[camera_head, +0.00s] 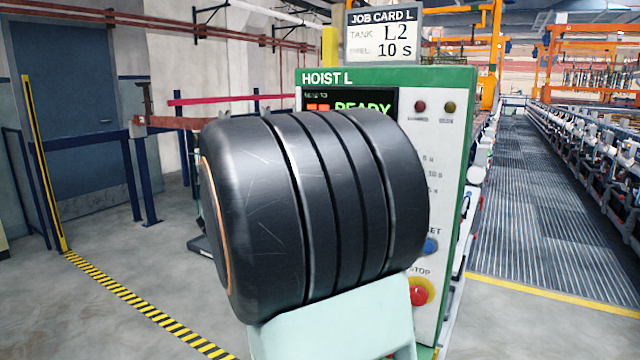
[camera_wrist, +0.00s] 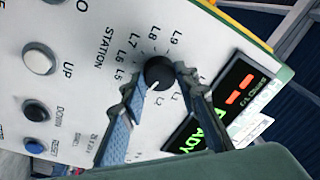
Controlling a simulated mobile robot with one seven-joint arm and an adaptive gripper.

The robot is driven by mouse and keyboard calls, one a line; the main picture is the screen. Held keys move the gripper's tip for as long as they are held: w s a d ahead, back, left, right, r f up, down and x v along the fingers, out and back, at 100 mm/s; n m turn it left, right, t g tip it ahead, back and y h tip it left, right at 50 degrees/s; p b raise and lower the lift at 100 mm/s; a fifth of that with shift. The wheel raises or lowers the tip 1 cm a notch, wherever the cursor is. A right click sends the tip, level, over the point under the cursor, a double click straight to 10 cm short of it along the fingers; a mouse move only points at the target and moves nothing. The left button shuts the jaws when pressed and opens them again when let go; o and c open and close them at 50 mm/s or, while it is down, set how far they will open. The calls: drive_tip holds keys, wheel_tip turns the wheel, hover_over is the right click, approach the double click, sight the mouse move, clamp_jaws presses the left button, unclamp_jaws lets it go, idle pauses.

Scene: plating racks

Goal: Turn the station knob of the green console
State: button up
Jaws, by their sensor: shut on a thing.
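The green console (camera_head: 445,76), labelled HOIST L, stands behind my arm in the head view. Its white face (camera_wrist: 95,95) fills much of the wrist view, turned sideways. The black round station knob (camera_wrist: 159,69) sits beside the word STATION, with labels such as L5 to L9, L1 and L2 around it. My gripper (camera_wrist: 160,77) has one finger on each side of the knob and is shut on it. I cannot make out where the knob points. In the head view my arm hides the knob and my gripper.
The job card (camera_head: 383,35) above the console reads tank L2 and 10 s. The screen (camera_wrist: 233,98) shows READY in green. A red stop button (camera_head: 419,294) and a blue button (camera_head: 430,245) are beside my arm. UP (camera_wrist: 38,58) and DOWN (camera_wrist: 36,111) buttons are near the knob.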

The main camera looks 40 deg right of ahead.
drive_tip(key=shift+w+m+g+b, duration=0.1)
drive_tip(key=shift+m+g+b, duration=0.25)
drive_tip(key=shift+m+b, duration=1.75)
drive_tip(key=shift+m+g+b, duration=0.35)
drive_tip(key=shift+m+b, duration=0.9)
drive_tip(key=shift+m, duration=1.55)
drive_tip(key=o, duration=1.1)
drive_tip(key=shift+o, duration=0.2)
drive_tip(key=shift+a, duration=0.1)
drive_tip(key=v, duration=1.2)
drive_tip(key=shift+r, duration=0.15)
